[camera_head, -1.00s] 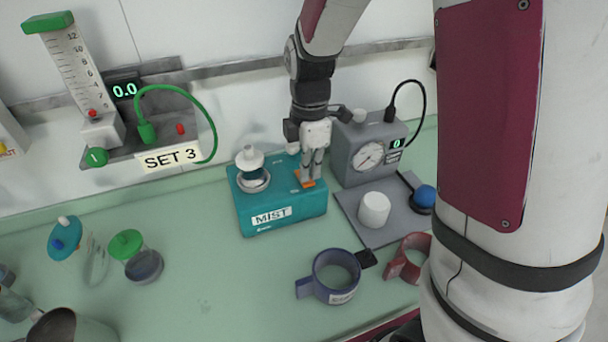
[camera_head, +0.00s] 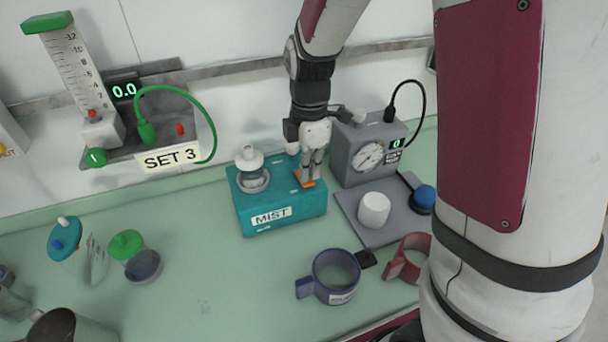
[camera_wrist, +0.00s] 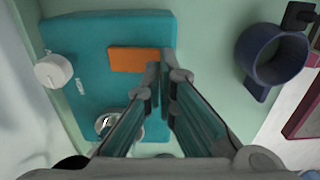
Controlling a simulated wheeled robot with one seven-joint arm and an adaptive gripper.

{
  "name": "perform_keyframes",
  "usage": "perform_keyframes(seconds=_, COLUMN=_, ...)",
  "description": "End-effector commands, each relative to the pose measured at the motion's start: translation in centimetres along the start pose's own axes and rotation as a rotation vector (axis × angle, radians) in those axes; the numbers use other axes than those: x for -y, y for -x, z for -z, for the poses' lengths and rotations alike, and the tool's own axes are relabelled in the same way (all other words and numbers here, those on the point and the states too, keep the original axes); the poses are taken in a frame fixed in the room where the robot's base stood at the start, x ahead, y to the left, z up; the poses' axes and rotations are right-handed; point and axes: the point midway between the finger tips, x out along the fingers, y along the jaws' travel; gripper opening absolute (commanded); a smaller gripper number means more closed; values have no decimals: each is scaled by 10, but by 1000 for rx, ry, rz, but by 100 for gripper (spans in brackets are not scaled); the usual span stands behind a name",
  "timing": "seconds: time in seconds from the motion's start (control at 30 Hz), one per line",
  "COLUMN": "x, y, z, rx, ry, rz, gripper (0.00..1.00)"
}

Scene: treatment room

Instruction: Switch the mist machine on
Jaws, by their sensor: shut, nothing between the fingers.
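The mist machine (camera_head: 283,217) is a teal box labelled MIST on the green counter, with a clear cup and white cap (camera_head: 250,165) on its top left. An orange switch (camera_head: 304,180) lies on its top right; it also shows in the wrist view (camera_wrist: 135,60) as an orange rectangle. My gripper (camera_head: 309,183) points down at the switch, shut and empty, its fingertips at or just above it. In the wrist view the closed fingertips (camera_wrist: 164,70) are beside the switch's edge. I cannot tell whether they touch it. A white knob (camera_wrist: 53,71) is on the machine's side.
Green-lidded and blue-lidded cups are at left.

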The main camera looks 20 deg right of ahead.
Motion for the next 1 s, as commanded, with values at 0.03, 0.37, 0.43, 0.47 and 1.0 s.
perform_keyframes(seconds=0.03, x=0, y=0, z=0, rx=0, ry=0, rz=0, gripper=0)
perform_keyframes(seconds=0.37, x=0, y=-3, z=0, rx=0, ry=0, rz=0, gripper=0)
perform_keyframes(seconds=0.43, x=0, y=-4, z=0, rx=0, ry=0, rz=0, gripper=0)
perform_keyframes(seconds=0.47, x=0, y=-5, z=0, rx=0, ry=0, rz=0, gripper=0)
perform_keyframes(seconds=1.0, x=0, y=-12, z=0, rx=0, ry=0, rz=1, gripper=0)
